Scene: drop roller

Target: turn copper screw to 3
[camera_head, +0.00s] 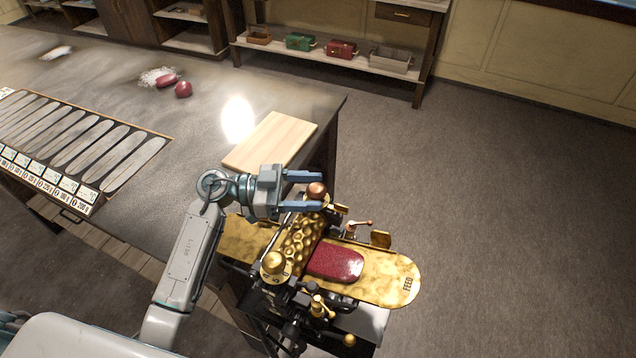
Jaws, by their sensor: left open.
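The copper screw (317,190) is a round copper-coloured knob at the far side of the brass drop roller (395,275). My left gripper (311,191) is open, with its two blue fingers pointing right. The fingertips are at the copper knob, one above it and one below it in the picture. I cannot tell whether they touch it. The dial marks under the knob are too small to read and partly hidden. A second, brass-coloured knob (273,263) stands at the near side of the roller. My right gripper is not in view.
A red slab (336,263) lies on the roller's brass plate. A wooden board (270,142) lies on the grey table (190,110), left of the roller. Red lumps (183,89) and a rack of long plates (75,140) are farther left. The floor at right is clear.

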